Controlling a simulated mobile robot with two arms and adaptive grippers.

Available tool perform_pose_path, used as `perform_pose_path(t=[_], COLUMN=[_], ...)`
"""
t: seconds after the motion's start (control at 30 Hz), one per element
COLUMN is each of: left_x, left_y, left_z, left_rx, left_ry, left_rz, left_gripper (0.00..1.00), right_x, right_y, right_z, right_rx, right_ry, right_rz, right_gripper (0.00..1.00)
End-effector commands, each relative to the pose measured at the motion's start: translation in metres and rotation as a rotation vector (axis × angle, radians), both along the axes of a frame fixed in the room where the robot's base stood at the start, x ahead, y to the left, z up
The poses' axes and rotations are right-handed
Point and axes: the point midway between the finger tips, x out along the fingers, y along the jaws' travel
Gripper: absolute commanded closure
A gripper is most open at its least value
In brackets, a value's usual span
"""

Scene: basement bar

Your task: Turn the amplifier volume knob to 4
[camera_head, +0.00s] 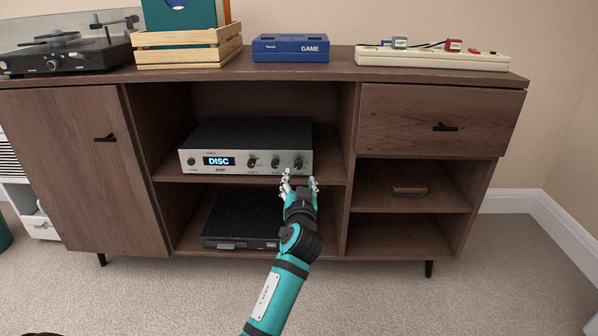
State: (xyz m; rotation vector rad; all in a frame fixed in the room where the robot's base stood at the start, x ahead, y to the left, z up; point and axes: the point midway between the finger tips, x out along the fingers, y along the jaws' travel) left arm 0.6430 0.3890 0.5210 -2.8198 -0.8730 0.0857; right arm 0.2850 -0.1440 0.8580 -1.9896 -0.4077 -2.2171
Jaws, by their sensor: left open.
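The amplifier (250,133) sits on the middle upper shelf of the wooden cabinet, with a silver front and a lit display (219,161) reading "DISC". Right of the display are a left knob (252,162), a middle knob (275,163) and a right knob (298,163). Their labels and pointer settings are too small to read, so I cannot tell which is volume. My left gripper (300,181) is open and empty, just below the right-hand knobs, with its fingers pointing up toward the panel. I cannot tell whether it touches the amplifier. My right gripper is out of view.
A black disc player (241,218) sits on the shelf below, partly behind my arm. The shelf edge (330,181) and divider (347,150) are close to the gripper. A turntable (70,55), wooden crate (190,57), blue game box (290,48) and power strip (432,59) stand on top.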

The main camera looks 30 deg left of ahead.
Motion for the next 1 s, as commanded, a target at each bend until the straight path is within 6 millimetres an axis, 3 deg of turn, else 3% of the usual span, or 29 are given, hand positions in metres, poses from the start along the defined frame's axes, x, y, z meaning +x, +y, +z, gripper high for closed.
perform_pose_path(t=[0.1, 0.3, 0.77, 1.0], left_x=[0.022, 0.047, 0.058, 0.058], left_y=[0.015, 0.032, 0.04, 0.04], left_z=[-0.002, -0.002, 0.0, -0.001], left_rx=[0.003, 0.001, -0.001, -0.001], left_ry=[-0.001, -0.001, 0.001, 0.001], left_rz=[0.0, 0.0, -0.001, -0.001], left_gripper=[0.52, 0.52, 0.52, 0.82], right_x=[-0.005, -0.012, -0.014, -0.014], right_y=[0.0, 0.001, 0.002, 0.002], right_z=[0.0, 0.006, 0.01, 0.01], right_rx=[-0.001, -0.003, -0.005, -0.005], right_ry=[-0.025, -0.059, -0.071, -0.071], right_rz=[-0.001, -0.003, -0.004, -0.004], right_gripper=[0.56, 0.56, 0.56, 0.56])
